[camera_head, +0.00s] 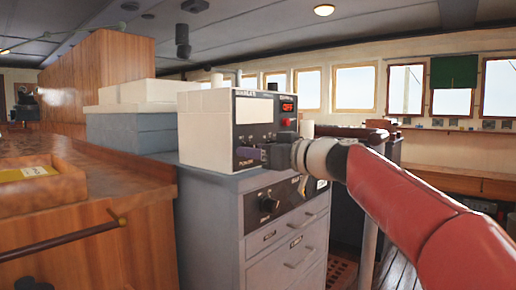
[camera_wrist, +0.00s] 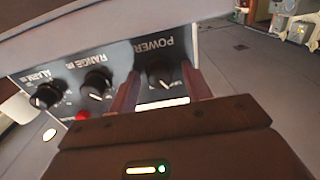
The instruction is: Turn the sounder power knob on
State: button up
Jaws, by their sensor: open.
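The sounder (camera_head: 207,128) is a pale box with a dark front panel, standing on a grey cabinet. Its small red display (camera_head: 287,107) reads OFF. In the wrist view the panel appears upside down, and the dark power knob (camera_wrist: 158,75) with a white pointer mark sits under the label POWER. My gripper (camera_wrist: 161,78) is open, with one finger on each side of this knob. I cannot tell whether the fingers touch it. In the head view my gripper (camera_head: 250,153) is at the panel's lower part and hides the power knob.
The range knob (camera_wrist: 97,82), alarm knob (camera_wrist: 45,97) and a red button (camera_wrist: 82,115) are beside the power knob. The grey cabinet (camera_head: 212,215) below has another dark knob (camera_head: 269,204) and drawers. A wooden counter (camera_head: 90,210) stands at the left.

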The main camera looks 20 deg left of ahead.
jog(key=c, duration=1)
jog(key=shift+m, duration=0.3)
jog(key=shift+f+m+b, duration=0.1)
jog(key=shift+m+b, duration=0.4)
jog(key=shift+m, duration=0.4)
jog(key=m, duration=0.9)
jog(key=shift+m, duration=0.4)
jog(key=o, duration=1)
